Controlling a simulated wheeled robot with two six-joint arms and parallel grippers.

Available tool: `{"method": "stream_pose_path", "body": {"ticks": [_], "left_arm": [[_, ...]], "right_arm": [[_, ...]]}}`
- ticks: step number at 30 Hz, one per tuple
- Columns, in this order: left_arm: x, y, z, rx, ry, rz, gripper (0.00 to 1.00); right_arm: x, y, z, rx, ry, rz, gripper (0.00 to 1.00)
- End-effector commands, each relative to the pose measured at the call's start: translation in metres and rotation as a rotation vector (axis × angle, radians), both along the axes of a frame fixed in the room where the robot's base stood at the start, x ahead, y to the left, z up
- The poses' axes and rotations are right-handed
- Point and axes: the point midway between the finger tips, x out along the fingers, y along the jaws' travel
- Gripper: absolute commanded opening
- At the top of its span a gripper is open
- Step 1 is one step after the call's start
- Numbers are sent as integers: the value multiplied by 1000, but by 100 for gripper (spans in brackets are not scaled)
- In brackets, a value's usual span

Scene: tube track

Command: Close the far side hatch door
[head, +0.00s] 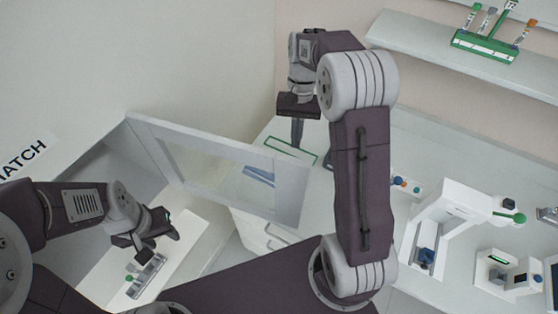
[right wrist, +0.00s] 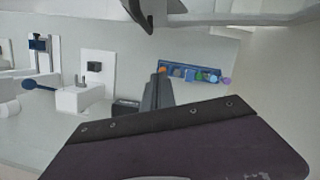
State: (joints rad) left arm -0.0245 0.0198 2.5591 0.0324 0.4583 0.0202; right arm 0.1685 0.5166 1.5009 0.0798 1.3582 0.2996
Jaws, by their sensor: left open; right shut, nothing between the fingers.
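The hatch door (head: 290,185) is a grey frame around a clear window. It stands swung open, reaching from the wall at the left toward the middle of the head view. My right gripper (head: 297,140) is shut and empty, pointing down just beyond the door's upper edge; I cannot tell whether it touches the door. Its shut fingers also show in the right wrist view (right wrist: 157,92). My left gripper (head: 156,240) is open, over the hatch opening on the near side of the door. A small grey rack (head: 147,278) with a green-capped tube sits just below it.
A white counter (head: 430,150) runs along the right, with white devices (head: 455,215) on it. A blue rack with coloured caps (right wrist: 190,74) shows in the right wrist view. A shelf (head: 420,40) holds a green tube rack (head: 484,46). Drawers (head: 252,232) stand below the door.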

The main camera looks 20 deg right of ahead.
Motion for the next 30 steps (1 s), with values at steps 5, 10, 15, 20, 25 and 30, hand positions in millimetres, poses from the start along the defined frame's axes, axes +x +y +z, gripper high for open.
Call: {"method": "stream_pose_path", "body": {"ticks": [5,10,15,20,25,30], "left_arm": [[-1,0,0,0,1,0,45],[-1,0,3,0,1,0,45],[0,0,9,0,1,0,45],[0,0,15,0,0,0,45],[0,0,27,0,0,0,45],[0,0,30,0,0,0,45]], "right_arm": [[0,0,-1,0,0,0,0],[-6,3,-22,0,4,0,0],[-15,7,-58,0,7,1,0],[-23,11,-91,0,6,2,0],[-44,22,-93,-1,0,1,0],[-57,29,-95,-1,0,1,0]]}}
